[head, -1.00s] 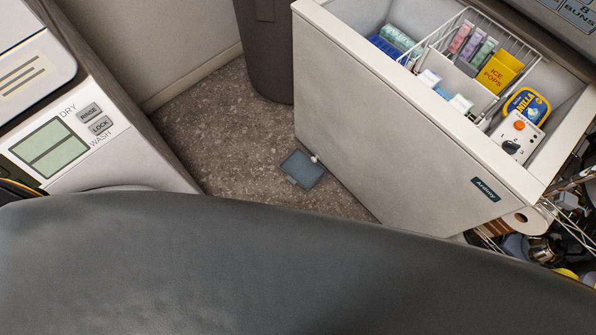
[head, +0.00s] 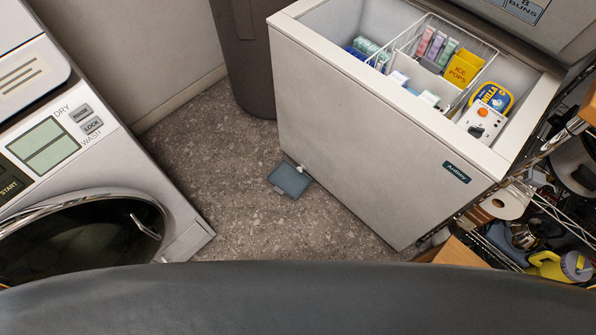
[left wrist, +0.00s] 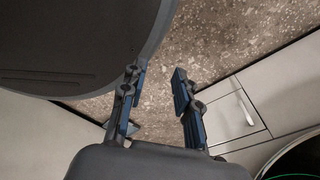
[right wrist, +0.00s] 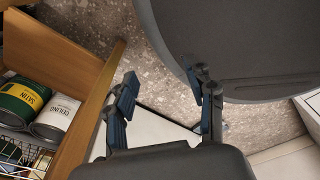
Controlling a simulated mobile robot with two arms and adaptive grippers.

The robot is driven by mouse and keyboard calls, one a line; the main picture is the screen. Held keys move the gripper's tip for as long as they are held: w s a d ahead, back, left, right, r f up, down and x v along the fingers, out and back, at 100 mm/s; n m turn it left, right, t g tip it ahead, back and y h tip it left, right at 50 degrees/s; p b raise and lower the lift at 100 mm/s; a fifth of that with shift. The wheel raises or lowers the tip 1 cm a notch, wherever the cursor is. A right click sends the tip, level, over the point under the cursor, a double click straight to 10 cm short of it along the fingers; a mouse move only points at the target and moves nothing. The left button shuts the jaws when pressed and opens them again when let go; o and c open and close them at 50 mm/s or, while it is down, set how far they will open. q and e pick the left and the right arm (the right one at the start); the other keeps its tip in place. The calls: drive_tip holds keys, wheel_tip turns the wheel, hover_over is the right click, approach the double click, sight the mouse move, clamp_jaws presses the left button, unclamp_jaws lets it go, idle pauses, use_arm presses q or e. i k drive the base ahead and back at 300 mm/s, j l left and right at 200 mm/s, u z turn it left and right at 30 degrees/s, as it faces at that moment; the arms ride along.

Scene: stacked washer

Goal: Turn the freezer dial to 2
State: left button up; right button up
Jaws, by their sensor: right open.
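The open chest freezer (head: 350,130) stands at the right in the head view, its lid raised. The freezer dial (head: 483,111) is a small orange knob on a white control box (head: 480,122) inside the freezer's right end. Numbers around it are too small to read surely. Neither gripper shows in the head view. My left gripper (left wrist: 158,80) is open and empty above the floor in the left wrist view. My right gripper (right wrist: 168,90) is open and empty in the right wrist view. Both are away from the dial.
The freezer holds a wire basket (head: 490,62), yellow ice pops box (head: 463,68) and vanilla tub (head: 493,97). A washer (head: 100,150) stands left, a bin (head: 243,60) behind. A small blue-grey flap (head: 290,179) lies by the freezer. Wire shelving (head: 555,210) is right.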

sight(477, 132)
drive_tip(key=z, duration=1.35)
drive_tip(key=j+z, duration=0.1)
drive_tip(key=j, duration=0.5)
